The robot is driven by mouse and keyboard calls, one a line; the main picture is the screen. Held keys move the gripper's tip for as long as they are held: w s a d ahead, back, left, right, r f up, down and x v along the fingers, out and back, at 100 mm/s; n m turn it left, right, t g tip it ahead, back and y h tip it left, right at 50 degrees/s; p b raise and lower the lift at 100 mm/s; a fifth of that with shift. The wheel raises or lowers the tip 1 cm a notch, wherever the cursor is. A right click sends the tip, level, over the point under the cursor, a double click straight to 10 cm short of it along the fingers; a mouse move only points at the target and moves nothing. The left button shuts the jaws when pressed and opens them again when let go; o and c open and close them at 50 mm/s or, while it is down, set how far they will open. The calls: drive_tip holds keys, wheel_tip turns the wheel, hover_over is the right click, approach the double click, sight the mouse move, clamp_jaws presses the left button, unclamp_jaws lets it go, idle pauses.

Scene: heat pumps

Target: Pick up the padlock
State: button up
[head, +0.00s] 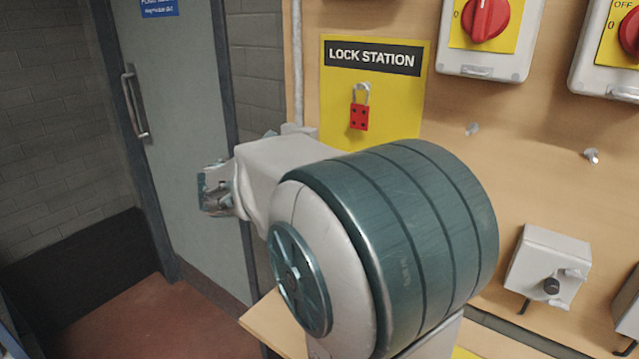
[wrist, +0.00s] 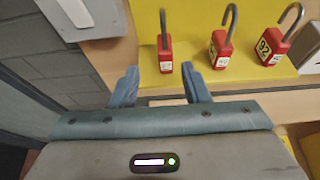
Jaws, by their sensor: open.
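Three red padlocks with grey shackles stand in a row against a yellow panel in the wrist view: the left padlock (wrist: 166,62), the middle padlock (wrist: 221,60) and the right padlock (wrist: 270,53), which bears a label reading 92. My gripper (wrist: 160,76) is open and empty, its two blue fingers apart. The left padlock appears in the gap between the fingertips, beyond them; the exact distance is unclear. In the head view my gripper (head: 215,190) is at the left of my arm, and the padlocks are hidden, apparently behind the arm.
Switch boxes with red knobs (head: 485,20) are mounted at the upper right. A grey box (head: 548,265) sits lower right. A grey door (head: 190,120) stands at the left. A pale box (wrist: 82,14) is near the left finger.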

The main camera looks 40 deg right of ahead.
drive_tip(key=x, duration=0.5)
drive_tip(key=shift+s+d+r+p, duration=0.25)
drive_tip(key=shift+d+p, duration=0.15)
drive_tip(key=shift+d, duration=0.15)
drive_tip(key=shift+w+d+f, duration=0.15)
drive_tip(key=shift+d, duration=0.05)
clamp_jaws()
